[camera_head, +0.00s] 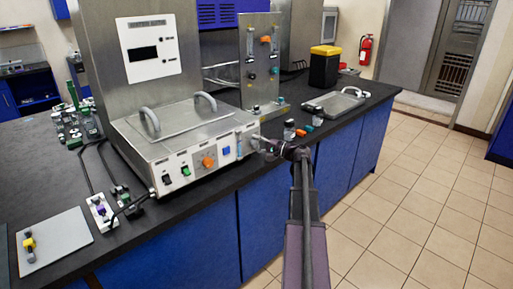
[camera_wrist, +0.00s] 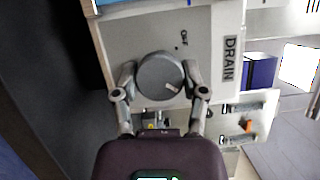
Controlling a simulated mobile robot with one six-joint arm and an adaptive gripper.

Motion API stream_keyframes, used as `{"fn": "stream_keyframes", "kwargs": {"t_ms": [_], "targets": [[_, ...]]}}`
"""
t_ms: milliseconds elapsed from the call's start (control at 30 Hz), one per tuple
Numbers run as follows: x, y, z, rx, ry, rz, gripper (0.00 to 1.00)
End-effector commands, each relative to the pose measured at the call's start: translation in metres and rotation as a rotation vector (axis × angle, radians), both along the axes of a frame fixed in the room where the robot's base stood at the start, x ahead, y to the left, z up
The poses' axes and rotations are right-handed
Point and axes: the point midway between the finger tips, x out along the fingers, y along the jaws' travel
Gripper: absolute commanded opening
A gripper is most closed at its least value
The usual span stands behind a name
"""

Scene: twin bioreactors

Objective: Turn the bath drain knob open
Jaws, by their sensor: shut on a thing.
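The bath unit (camera_head: 175,160) is a steel box with a lid and two handles on the black bench. In the wrist view, the grey round drain knob (camera_wrist: 158,76) sits on its pale panel next to the word DRAIN. A short white mark on the knob points to the lower right in that view; a small label, seemingly OFF, is to the upper right. My gripper (camera_wrist: 160,82) has one finger on each side of the knob and is shut on it. In the head view, my gripper (camera_head: 258,144) is at the right end of the front panel and hides the knob.
Small bottles (camera_head: 289,129) stand on the bench just to the right. The tiled floor (camera_head: 410,200) in front is clear.

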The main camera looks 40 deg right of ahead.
Motion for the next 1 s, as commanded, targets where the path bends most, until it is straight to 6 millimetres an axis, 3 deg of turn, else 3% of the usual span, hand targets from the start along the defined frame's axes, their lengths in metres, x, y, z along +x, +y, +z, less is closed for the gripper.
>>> {"fn": "stream_keyframes", "kwargs": {"t_ms": [300,733,767,800,867,1000], "targets": [[0.0008,0.0006,-0.0007,0.113,0.008,0.000,0.08],[0.0010,0.0005,0.0002,0.124,0.010,0.000,0.08],[0.0011,0.0004,0.0002,0.124,0.010,0.000,0.62],[0.0011,0.0005,0.0002,0.123,0.009,0.000,0.74],[0.0010,0.0005,0.0001,0.123,0.009,0.000,0.90],[0.0007,0.0004,0.0000,0.122,0.009,0.000,0.90]]}}
